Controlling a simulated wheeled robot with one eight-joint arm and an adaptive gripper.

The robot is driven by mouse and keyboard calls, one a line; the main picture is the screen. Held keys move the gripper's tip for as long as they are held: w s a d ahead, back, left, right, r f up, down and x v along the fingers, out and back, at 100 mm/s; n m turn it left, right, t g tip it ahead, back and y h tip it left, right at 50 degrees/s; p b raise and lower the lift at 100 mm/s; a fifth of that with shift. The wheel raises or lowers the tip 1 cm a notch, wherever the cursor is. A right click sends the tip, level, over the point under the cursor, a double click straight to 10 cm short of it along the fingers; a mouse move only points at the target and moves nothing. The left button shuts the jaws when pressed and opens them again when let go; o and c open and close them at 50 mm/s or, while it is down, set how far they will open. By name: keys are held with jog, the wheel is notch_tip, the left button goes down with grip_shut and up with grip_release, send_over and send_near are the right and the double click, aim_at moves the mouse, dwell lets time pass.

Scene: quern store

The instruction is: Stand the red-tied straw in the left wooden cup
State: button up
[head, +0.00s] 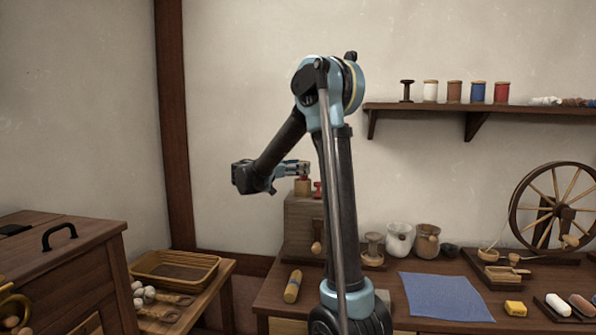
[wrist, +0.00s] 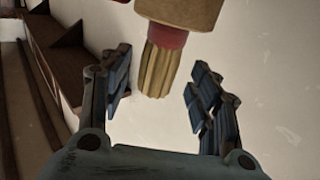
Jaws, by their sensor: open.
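The red-tied straw is a short tan bundle (wrist: 157,69) with a red band (wrist: 164,35). In the wrist view, which looks upside down, it projects from a light wooden cup (wrist: 190,10) with the band at the cup's rim. In the head view the wooden cup (head: 302,188) stands on a raised wooden block, red showing at its top; the straw is hardly visible there. My gripper (head: 302,167) is just above this cup. In the wrist view my gripper (wrist: 160,62) is open, its fingers on either side of the straw with gaps on both sides.
A small red object (head: 318,189) stands just right of the cup, close to my arm. The wooden block (head: 301,222) sits on the bench's left end. Pale pots (head: 400,240), a blue cloth (head: 445,297) and a spinning wheel (head: 557,205) are to the right. A shelf of spools (head: 480,107) is above.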

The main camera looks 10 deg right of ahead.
jog(key=shift+a, duration=0.1)
jog(key=v, duration=1.1)
jog(key=shift+a, duration=0.35)
jog(key=shift+s, duration=0.15)
jog(key=s+d+f+n+g+y, duration=0.3)
jog(key=s+d+f, duration=0.3)
jog(key=s+d, duration=0.25)
jog(key=s+d+f+n+g+y, duration=0.2)
jog(key=s+d+f+n+y, duration=0.25)
jog(key=s+d, duration=0.4)
jog(key=s+a+f+n+y, duration=0.2)
jog(key=s+f+y, duration=0.2)
jog(key=s+f, duration=0.5)
jog(key=s+a+f+n+g+y, duration=0.1)
jog(key=s+a+f+n+y, duration=0.1)
jog(key=s+f, duration=0.7)
jog(key=s+n+y, duration=0.1)
jog(key=s+y, duration=0.1)
jog(key=s, duration=0.1)
jog(key=shift+a, duration=0.2)
jog(key=shift+y, duration=0.25)
